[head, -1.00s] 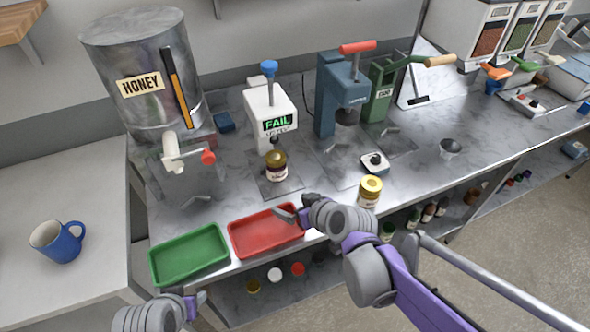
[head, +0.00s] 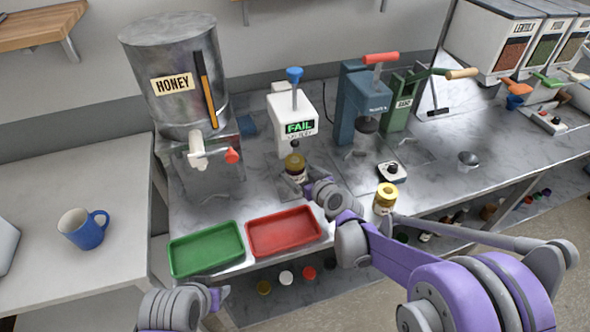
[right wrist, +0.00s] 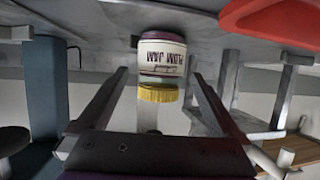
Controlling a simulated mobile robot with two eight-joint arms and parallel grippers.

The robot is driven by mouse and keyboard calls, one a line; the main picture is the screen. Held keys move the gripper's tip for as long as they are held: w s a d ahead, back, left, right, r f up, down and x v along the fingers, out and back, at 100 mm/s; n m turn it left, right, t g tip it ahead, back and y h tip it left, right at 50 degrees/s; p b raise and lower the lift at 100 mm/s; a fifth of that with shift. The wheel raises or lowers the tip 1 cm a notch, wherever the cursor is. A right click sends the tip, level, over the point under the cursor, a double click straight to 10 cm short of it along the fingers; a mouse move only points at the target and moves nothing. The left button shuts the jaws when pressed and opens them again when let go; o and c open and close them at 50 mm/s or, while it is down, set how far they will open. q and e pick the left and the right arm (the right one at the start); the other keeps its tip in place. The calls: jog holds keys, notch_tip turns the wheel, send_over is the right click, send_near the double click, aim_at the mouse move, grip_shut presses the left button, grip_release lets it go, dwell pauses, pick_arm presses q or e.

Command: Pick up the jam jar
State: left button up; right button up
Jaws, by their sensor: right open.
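The jam jar (head: 295,168), with a gold lid and a pale label, stands on the tester whose screen reads FAIL. In the right wrist view the jar (right wrist: 162,58) appears upside down, with dark contents showing at its base, between the two spread fingers. My right gripper (head: 303,184) is open at the front of the jar; a gap shows on each side in the right wrist view (right wrist: 160,80). My left gripper (head: 218,295) is at the lower left, far from the jar, and its jaw opening is unclear.
The tester (head: 293,118) rises behind the jar. A red tray (head: 283,250) and a green tray (head: 206,272) lie at the front edge. Another gold-lidded jar (head: 386,198) stands to the right, near my right arm. A honey tank (head: 180,85) stands at left.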

jog(key=x, duration=0.4)
jog(key=shift+f, duration=0.15)
jog(key=c, duration=1.6)
